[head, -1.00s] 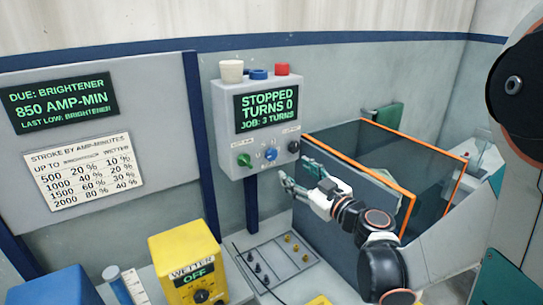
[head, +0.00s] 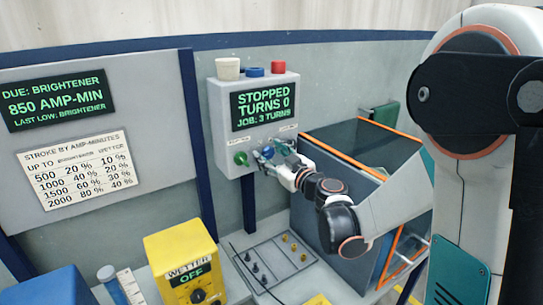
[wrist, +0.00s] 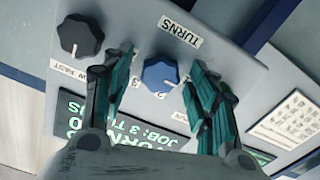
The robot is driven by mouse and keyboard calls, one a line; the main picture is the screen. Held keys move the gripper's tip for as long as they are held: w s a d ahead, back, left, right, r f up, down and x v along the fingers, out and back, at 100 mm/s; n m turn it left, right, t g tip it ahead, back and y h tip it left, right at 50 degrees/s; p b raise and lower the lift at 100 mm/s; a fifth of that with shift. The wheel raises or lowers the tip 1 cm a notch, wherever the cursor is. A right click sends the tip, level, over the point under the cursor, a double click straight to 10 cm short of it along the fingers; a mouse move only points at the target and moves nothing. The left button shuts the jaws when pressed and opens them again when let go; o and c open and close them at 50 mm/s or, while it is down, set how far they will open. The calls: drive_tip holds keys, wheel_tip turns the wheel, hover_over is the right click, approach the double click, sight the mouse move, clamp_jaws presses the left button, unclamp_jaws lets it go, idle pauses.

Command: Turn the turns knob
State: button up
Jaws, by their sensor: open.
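The turns knob is a blue knob (head: 268,152) on the lower face of a grey control box (head: 220,125). In the wrist view the blue knob (wrist: 160,74) sits beside the TURNS label, between my gripper's two fingers. My gripper (head: 274,158) is open in front of the box, with one finger on each side of the knob; it also shows in the wrist view (wrist: 162,82). I cannot tell whether a finger touches the knob. The box display (head: 263,104) reads STOPPED, TURNS 0, JOB: 3 TURNS.
A black knob (wrist: 80,36) stands close to one finger in the wrist view. A red button (head: 278,67) tops the box. A yellow WETTER box (head: 180,250) and an orange-edged tank (head: 350,150) stand nearby.

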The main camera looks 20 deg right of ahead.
drive_tip(key=c, duration=1.1)
drive_tip(key=shift+m, duration=0.3)
drive_tip(key=m+b, duration=0.1)
drive_tip(key=m, duration=0.3)
drive_tip(key=m+b, duration=0.1)
drive_tip(key=m, duration=0.4)
drive_tip(key=shift+m, duration=0.4)
drive_tip(key=m+b, duration=0.1)
drive_tip(key=m, duration=0.5)
drive_tip(key=shift+f+m, duration=0.1)
drive_tip(key=shift+m, duration=0.2)
drive_tip(key=m, duration=0.6)
drive_tip(key=shift+d+m, duration=0.1)
drive_tip(key=shift+m, duration=0.3)
